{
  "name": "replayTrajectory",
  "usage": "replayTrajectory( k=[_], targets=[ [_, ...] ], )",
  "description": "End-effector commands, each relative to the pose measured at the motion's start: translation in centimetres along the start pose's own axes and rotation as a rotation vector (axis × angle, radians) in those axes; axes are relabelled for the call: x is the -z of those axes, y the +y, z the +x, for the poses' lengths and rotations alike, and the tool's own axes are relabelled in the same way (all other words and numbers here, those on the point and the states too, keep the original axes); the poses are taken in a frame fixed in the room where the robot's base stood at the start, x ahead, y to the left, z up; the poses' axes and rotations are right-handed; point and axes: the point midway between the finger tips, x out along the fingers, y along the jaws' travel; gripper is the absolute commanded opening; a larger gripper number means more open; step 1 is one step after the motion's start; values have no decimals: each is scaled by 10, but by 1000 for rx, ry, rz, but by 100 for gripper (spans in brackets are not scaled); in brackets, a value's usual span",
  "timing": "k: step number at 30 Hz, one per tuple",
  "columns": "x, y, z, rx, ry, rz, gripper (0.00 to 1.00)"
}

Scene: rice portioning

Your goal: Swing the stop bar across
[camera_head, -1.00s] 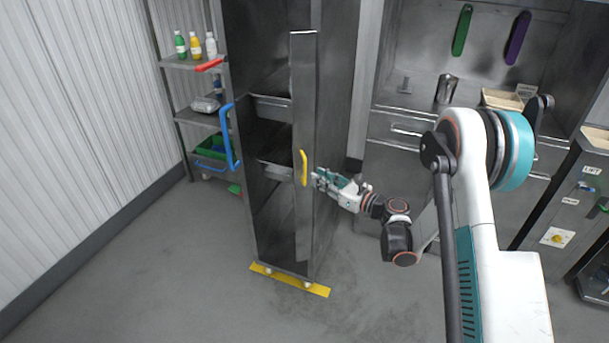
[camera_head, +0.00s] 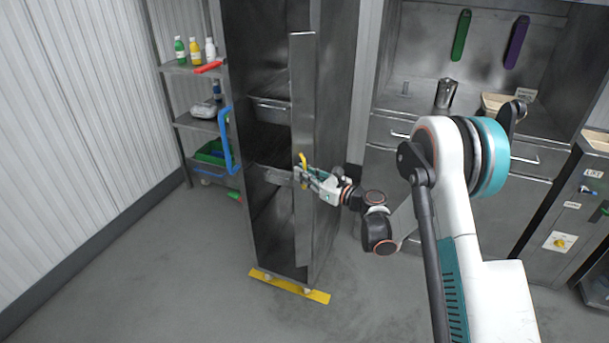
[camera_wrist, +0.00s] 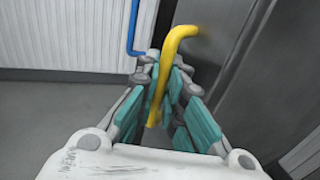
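A tall grey metal cabinet (camera_head: 268,190) stands left of centre, with a narrow upright panel (camera_head: 302,110) at its front right edge. The panel bears a yellow handle (camera_head: 303,160), which also shows large in the wrist view (camera_wrist: 170,62). I cannot tell which part is the stop bar. My gripper (camera_head: 302,174) is at the yellow handle, with its fingers on either side of it. In the wrist view, my gripper (camera_wrist: 165,80) has teal finger pads close to the handle. Whether they press on it is not clear.
A blue handle (camera_head: 227,140) sticks out on the cabinet's left side. A shelf (camera_head: 190,68) with bottles and a red bar (camera_head: 208,67) stands behind it. A yellow floor strip (camera_head: 290,287) lies at the cabinet's foot. Drawers (camera_head: 520,155) stand to the right. The front floor is clear.

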Motion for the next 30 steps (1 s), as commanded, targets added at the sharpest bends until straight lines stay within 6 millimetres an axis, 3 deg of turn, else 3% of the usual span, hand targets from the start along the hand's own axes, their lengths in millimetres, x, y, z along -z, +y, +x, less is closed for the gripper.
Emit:
replayTrajectory(
  k=[11,30],
  targets=[
    [0,3,4,58,0,0,0],
    [0,3,33,524,0,0,0]
  ],
)
